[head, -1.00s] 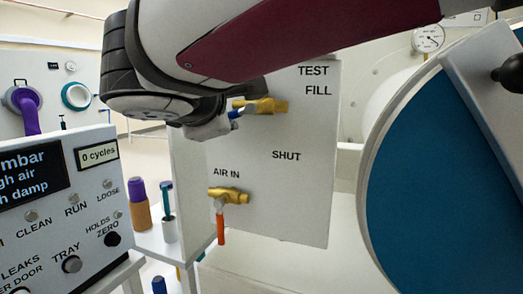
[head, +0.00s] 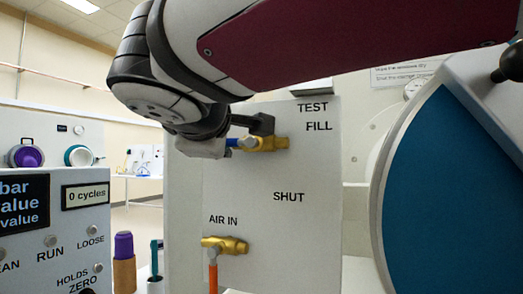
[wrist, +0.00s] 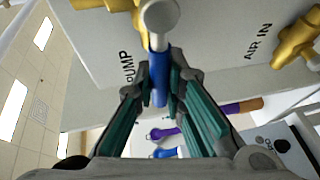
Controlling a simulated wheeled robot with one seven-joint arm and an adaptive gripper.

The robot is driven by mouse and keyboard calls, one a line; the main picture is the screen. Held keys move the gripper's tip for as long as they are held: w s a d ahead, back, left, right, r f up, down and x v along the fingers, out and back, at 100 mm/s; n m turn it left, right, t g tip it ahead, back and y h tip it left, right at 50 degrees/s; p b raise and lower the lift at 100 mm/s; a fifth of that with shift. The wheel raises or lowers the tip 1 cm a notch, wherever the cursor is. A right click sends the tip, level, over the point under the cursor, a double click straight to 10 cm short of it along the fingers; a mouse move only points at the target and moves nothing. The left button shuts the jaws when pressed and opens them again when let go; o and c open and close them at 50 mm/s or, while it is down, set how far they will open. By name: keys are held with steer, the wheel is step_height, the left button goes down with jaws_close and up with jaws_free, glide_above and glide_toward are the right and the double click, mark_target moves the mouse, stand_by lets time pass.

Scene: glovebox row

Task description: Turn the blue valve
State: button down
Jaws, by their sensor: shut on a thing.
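The blue valve has a brass body (head: 268,144) high on the white panel and a blue handle (head: 231,142) pointing left. In the wrist view, the blue handle (wrist: 158,80) runs between the two fingers, with its metal stem end above them. My gripper (wrist: 160,76) is shut on this handle. In the head view, a dark finger of it shows just above the brass body, while the wrist hides most of the grip and the handle's outer end.
Below is a second brass valve (head: 224,245) with an orange handle (head: 213,277) hanging down, by AIR IN. A control box (head: 50,210) stands at left. A large blue round door (head: 450,190) fills the right. A purple-topped bottle (head: 124,262) stands low between.

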steer(key=c, duration=1.6)
jaws_free()
steer(key=shift+c, duration=0.2)
steer(key=s+r, duration=0.2)
steer(key=s, duration=1)
steer(key=shift+d, duration=0.25)
